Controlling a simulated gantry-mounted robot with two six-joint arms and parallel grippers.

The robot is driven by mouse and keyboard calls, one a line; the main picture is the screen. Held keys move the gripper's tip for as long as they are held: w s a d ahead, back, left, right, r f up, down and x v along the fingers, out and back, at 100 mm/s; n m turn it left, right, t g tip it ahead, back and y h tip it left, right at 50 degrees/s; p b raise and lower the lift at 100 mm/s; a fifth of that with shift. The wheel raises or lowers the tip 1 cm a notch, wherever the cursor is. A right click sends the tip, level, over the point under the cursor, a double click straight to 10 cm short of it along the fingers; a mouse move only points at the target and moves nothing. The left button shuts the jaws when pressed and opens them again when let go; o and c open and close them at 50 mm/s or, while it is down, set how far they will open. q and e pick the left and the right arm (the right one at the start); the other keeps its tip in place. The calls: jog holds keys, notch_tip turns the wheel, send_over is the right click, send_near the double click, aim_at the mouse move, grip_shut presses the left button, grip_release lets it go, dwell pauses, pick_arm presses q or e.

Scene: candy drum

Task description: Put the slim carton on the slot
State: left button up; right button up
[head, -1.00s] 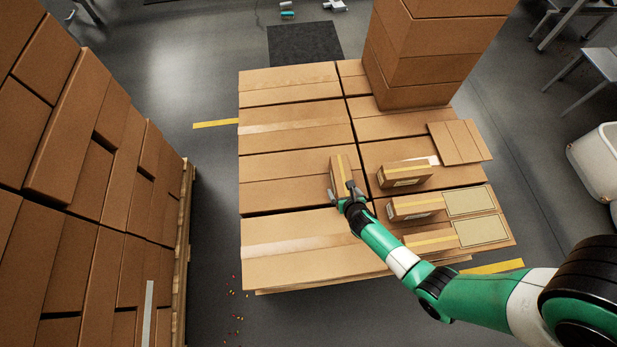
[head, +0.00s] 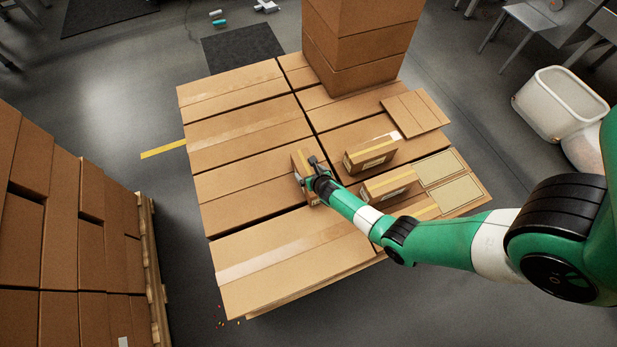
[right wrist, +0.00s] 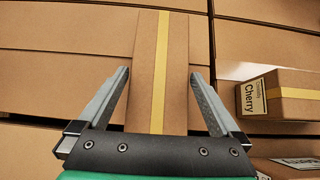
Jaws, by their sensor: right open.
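A narrow brown carton with a yellow tape strip (head: 299,159) stands on the large boxes; it also fills the middle of the right wrist view (right wrist: 160,60). It looks like the slim carton. My right gripper (head: 308,174) is over its near end. In the right wrist view the gripper (right wrist: 160,82) is open, one finger on each side of the carton, with small gaps. Two pale outlined rectangles, which look like slots, lie at the right: a far one (head: 436,168) and a near one (head: 457,193). My left gripper is out of view.
Another taped carton (head: 370,153) and one beside the far rectangle (head: 388,183) stand to the right; the wrist view shows a "Cherry" carton (right wrist: 285,95). A tall box stack (head: 358,45) rises at the back. A flat cardboard piece (head: 415,112) lies near it. The left box tops are clear.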

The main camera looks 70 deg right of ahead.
jog(key=shift+x, duration=0.8)
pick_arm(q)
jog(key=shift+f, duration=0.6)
pick_arm(e)
jog(key=shift+a, duration=0.1)
